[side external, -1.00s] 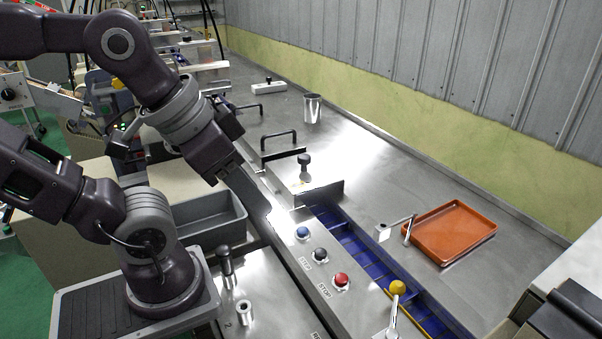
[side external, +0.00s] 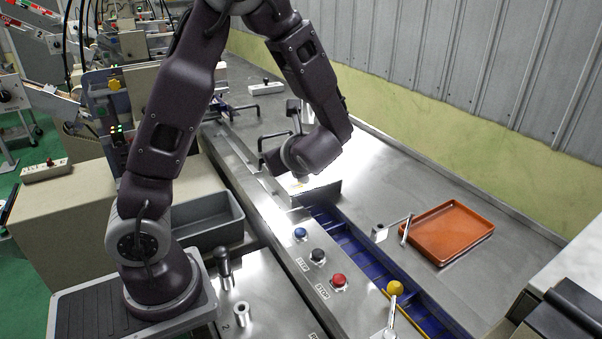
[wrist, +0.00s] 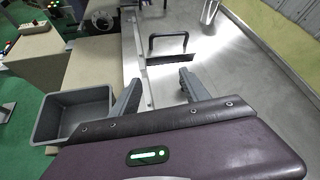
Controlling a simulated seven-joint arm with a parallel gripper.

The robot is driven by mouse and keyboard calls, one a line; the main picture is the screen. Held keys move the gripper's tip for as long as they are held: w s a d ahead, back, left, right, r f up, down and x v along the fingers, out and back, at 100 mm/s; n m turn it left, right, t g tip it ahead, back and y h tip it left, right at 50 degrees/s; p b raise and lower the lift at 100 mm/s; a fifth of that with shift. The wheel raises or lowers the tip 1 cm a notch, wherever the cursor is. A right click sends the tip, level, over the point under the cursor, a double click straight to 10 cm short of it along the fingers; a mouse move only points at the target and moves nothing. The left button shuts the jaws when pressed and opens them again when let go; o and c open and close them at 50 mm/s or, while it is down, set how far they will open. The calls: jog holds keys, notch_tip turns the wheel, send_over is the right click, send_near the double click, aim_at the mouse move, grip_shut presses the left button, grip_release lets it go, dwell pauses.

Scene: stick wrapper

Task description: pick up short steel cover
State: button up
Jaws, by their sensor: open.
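A steel cover with a black bar handle (wrist: 168,42) lies on the line, ahead of my gripper in the wrist view; the handle shows partly in the side view (side external: 262,146). A second steel cover section (side external: 322,192) with an upright end edge sits closer to the buttons, mostly behind my wrist. I cannot tell for certain which is the short cover. My gripper (wrist: 160,80) is open and empty, its fingers apart, short of the handle in the wrist view. In the side view my wrist hides the fingers.
A blue conveyor channel (side external: 345,238) runs past blue, black and red buttons (side external: 339,280). An orange tray (side external: 447,232) lies on the steel table at right. A grey bin (wrist: 75,115) is at left. A metal cup (wrist: 209,12) stands beyond the handle. A yellow-knobbed lever (side external: 395,288) stands in front.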

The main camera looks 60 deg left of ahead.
aim_at(306, 178)
jog(key=w+f+m, duration=0.1)
jog(key=w, duration=0.1)
jog(key=w+f+m+t, duration=0.1)
jog(key=w+m, duration=0.1)
jog(key=w+f+m+t, duration=0.1)
jog(key=w+m, duration=0.1)
jog(key=shift+a+f+y, duration=0.2)
jog(key=shift+a+y, duration=0.05)
jog(key=shift+y, duration=0.15)
jog(key=shift+t, duration=0.3)
jog(key=x, duration=0.6)
jog(key=shift+s+a+f, duration=0.1)
jog(key=shift+s+a, duration=0.15)
jog(key=shift+a, duration=0.2)
jog(key=shift+c, duration=0.4)
grip_shut()
